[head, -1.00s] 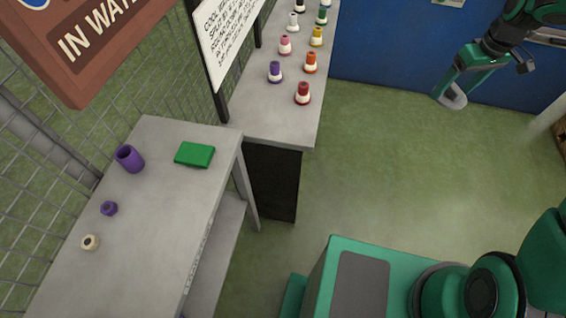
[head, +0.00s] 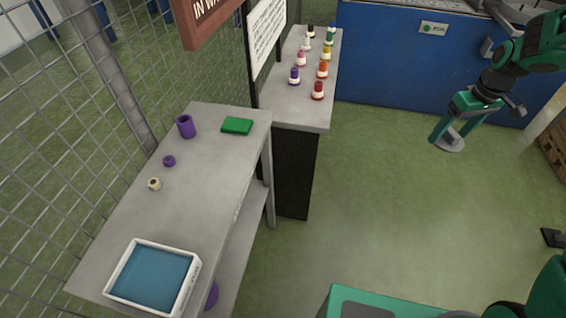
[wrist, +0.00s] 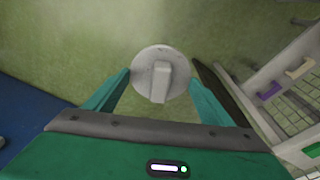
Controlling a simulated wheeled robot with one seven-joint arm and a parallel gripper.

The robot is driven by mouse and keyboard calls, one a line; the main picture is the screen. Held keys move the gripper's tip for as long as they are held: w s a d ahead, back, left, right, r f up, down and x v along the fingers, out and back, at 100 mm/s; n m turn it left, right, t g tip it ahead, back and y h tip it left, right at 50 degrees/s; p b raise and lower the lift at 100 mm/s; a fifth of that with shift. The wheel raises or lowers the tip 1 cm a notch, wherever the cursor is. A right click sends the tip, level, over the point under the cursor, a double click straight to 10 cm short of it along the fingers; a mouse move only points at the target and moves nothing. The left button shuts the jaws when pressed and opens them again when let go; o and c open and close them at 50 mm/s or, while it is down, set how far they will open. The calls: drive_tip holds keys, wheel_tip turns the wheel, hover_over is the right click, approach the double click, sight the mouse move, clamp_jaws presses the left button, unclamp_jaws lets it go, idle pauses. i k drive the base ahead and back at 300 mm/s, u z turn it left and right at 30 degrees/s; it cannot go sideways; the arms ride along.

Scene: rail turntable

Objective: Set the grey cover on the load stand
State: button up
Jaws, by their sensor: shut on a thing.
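The grey cover (head: 450,144) is a round disc. In the wrist view the grey cover (wrist: 161,73) shows a raised bar handle across its face. My gripper (head: 455,118) is shut on the cover and holds it in the air over open floor, at the right of the head view. In the wrist view my gripper's two green fingers (wrist: 158,92) stand on either side of the cover's handle. I cannot pick out the load stand with certainty in either view.
A grey table (head: 190,215) at left bears a purple cup (head: 186,127), a green block (head: 237,126), small rings and a white tray (head: 187,299) with a blue inside. A counter (head: 300,113) behind holds several coloured bottles. A blue cabinet (head: 400,60) stands behind my arm. The middle floor is clear.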

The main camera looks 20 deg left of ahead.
sight(214, 168)
drive_tip(key=u, duration=0.15)
drive_tip(key=k, duration=0.4)
drive_tip(key=u, duration=1.2)
